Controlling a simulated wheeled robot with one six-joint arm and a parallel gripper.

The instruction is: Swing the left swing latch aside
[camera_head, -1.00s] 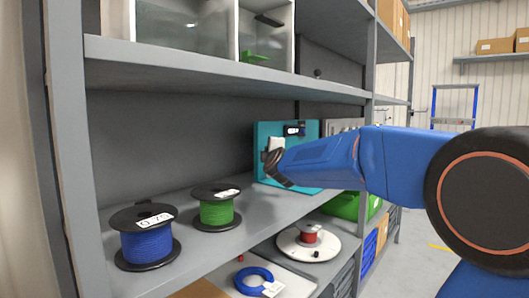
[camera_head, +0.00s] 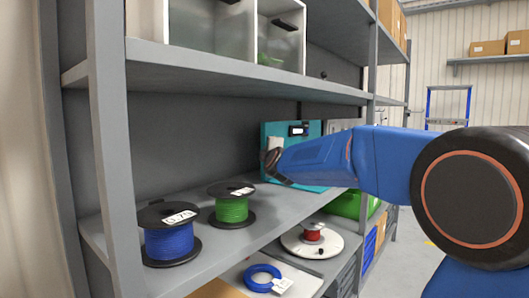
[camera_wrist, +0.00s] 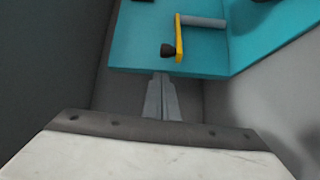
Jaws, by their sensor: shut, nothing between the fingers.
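Clear-fronted compartments stand on the upper shelf. A dark bar on the left front (camera_head: 231,2) is cut by the top edge of the head view. Another dark bar on the right front (camera_head: 285,25) sits slightly tilted. These look like the swing latches, but I cannot tell for certain. My gripper (camera_wrist: 161,80) is shut and empty, pointing at the teal device (camera_wrist: 140,45) in the wrist view. It is well below the compartments, and its fingertips are hidden in the head view. No latch is clear in the wrist view.
The teal device has a yellow crank (camera_wrist: 179,38) with a dark knob, close beyond my fingertips. A blue reel (camera_head: 169,241) and a green reel (camera_head: 231,209) stand on the middle shelf. The upper shelf board (camera_head: 230,76) and a front post (camera_head: 112,150) bound the space.

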